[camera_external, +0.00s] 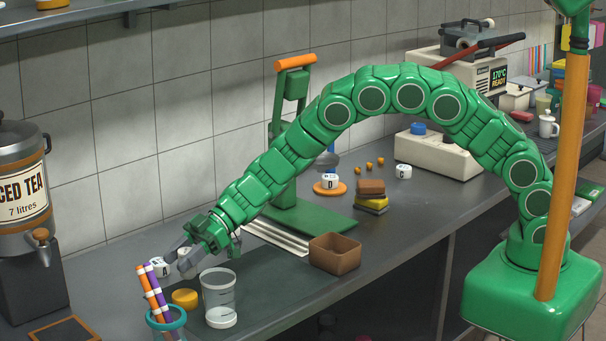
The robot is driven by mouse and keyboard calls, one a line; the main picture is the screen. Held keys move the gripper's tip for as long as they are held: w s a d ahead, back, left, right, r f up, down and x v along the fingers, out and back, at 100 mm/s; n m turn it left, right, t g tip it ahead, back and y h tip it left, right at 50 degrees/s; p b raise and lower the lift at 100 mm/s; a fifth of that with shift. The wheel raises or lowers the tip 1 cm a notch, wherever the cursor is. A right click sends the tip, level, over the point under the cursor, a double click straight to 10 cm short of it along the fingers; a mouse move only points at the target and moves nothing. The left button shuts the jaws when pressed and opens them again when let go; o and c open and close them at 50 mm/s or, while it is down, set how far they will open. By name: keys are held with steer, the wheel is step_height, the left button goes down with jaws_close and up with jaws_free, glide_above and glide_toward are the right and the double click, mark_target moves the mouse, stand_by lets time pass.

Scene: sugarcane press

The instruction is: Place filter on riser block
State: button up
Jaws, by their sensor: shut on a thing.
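My gripper (176,266) is at the lower left, low over the counter, with its grey fingers pointing down and left. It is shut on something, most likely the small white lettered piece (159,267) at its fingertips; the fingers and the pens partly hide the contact. Similar white pieces stand farther back: one marked D on an orange disc (330,188) and one marked C (403,171). I cannot tell which piece is the filter. Small stacked blocks, brown (371,187) over yellow (371,201), lie right of the green press; which is the riser block is unclear.
A brown open box (335,252) sits at the counter's front edge. The green press (290,150) stands behind my arm.

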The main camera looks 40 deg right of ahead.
steer(key=shift+w+a+f, duration=0.4)
steer(key=shift+a+f, duration=0.05)
steer(key=shift+f, duration=1.9)
steer(key=o, duration=1.1)
steer(key=shift+f, duration=0.1)
steer(key=shift+c, duration=0.2)
steer(key=v, duration=1.2)
